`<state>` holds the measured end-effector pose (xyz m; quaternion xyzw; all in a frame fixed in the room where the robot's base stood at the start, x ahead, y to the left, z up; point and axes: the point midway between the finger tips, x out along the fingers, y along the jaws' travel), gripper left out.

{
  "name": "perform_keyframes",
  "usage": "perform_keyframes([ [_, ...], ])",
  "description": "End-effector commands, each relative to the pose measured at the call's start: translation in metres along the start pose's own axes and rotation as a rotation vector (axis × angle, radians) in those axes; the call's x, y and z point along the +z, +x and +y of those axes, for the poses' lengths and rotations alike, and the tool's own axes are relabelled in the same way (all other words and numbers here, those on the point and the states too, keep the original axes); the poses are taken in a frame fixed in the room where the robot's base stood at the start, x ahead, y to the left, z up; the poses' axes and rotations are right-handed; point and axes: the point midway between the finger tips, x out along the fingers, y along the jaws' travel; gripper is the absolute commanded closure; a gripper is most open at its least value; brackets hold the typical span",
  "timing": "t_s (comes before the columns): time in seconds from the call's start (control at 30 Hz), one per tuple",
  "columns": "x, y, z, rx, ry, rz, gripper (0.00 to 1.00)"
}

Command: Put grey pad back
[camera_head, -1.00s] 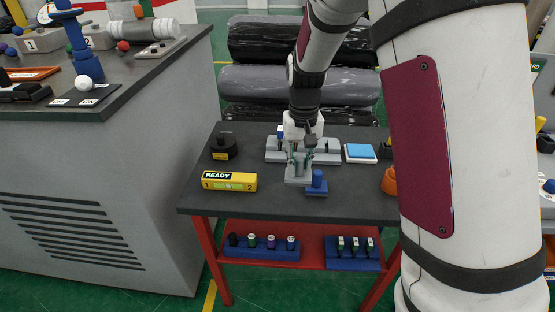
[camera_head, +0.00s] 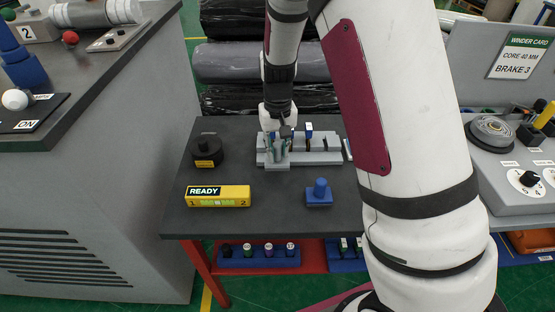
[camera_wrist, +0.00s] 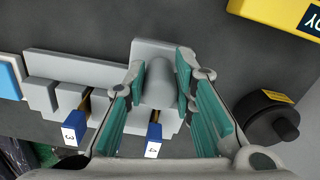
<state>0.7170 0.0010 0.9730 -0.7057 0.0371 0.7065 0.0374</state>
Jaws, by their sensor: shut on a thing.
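The grey pad (camera_head: 277,165) is a flat grey plate with a grey upright knob. My gripper (camera_head: 278,146) is shut on that knob. In the wrist view the teal-lined fingers of my gripper (camera_wrist: 162,82) stand on either side of the knob of the grey pad (camera_wrist: 150,47). The pad is at the front left of the long grey rack (camera_head: 325,157), which also shows in the wrist view (camera_wrist: 85,67). The pad overlaps the rack's edge in both views. I cannot tell whether it touches the rack or the table.
A blue pad with a knob (camera_head: 319,196) stands on the dark table (camera_head: 270,215) in front of the rack. A yellow READY box (camera_head: 218,196) and a black round object (camera_head: 207,151) are to the left. Blue-tagged pieces (camera_wrist: 75,127) sit in the rack.

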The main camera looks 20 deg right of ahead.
Motion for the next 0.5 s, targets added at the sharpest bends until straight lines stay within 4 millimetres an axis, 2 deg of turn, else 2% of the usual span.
perform_keyframes([
  [0.17,0.001,0.013,0.000,0.000,0.002,-0.002,1.00],
  [0.33,0.001,0.036,0.001,0.001,0.003,-0.002,1.00],
  [0.5,-0.001,0.040,0.001,0.000,0.002,0.002,1.00],
])
